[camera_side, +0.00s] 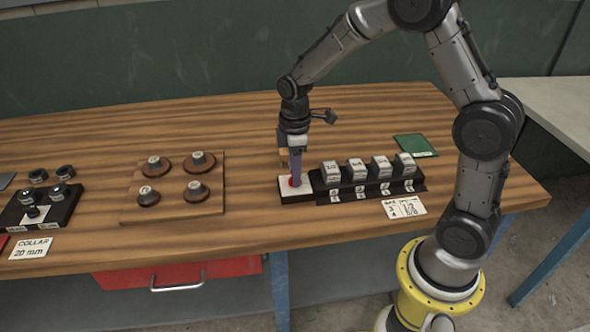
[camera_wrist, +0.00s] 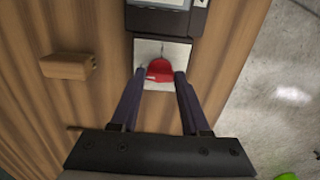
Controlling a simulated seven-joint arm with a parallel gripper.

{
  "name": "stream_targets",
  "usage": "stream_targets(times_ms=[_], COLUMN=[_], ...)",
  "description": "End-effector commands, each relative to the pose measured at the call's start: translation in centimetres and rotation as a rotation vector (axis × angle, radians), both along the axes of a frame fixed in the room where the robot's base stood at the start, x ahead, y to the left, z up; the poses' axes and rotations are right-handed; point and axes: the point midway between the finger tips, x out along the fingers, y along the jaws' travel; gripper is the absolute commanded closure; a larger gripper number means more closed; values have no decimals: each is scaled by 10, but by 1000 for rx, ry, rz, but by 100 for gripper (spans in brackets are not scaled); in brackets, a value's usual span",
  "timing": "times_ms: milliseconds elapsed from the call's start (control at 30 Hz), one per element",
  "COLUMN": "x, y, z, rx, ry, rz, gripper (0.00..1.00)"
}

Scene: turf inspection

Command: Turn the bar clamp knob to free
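A red knob (camera_wrist: 160,70) sits on a white square plate (camera_wrist: 178,54), with a few small dark marks beside it that are too small to read. In the side view the red knob (camera_side: 294,182) shows low between my fingers, on the white block (camera_side: 289,197) at the left end of a black rack. My gripper (camera_wrist: 160,74) points down with one finger on each side of the knob. The fingertips are at the knob's edges; I cannot tell whether they press on it. The fingers hide part of the knob and plate.
The black rack (camera_side: 420,183) with several grey labelled blocks stands just right of the knob. A small wooden block (camera_wrist: 68,65) lies left in the wrist view. A wooden board (camera_side: 172,209) with round knobs is further left, and a green square (camera_side: 413,144) lies behind the rack.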

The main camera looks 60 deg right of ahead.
Motion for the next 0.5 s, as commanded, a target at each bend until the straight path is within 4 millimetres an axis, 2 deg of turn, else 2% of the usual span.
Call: stream_targets(times_ms=[33,133,167,500], x=[1,1,1,0], y=[0,0,0,0], z=[1,1,1,3], rx=[-1,0,0,0], ry=[-4,-3,-3,-1], rz=[1,0,0,-1], gripper=[45,27,25,25])
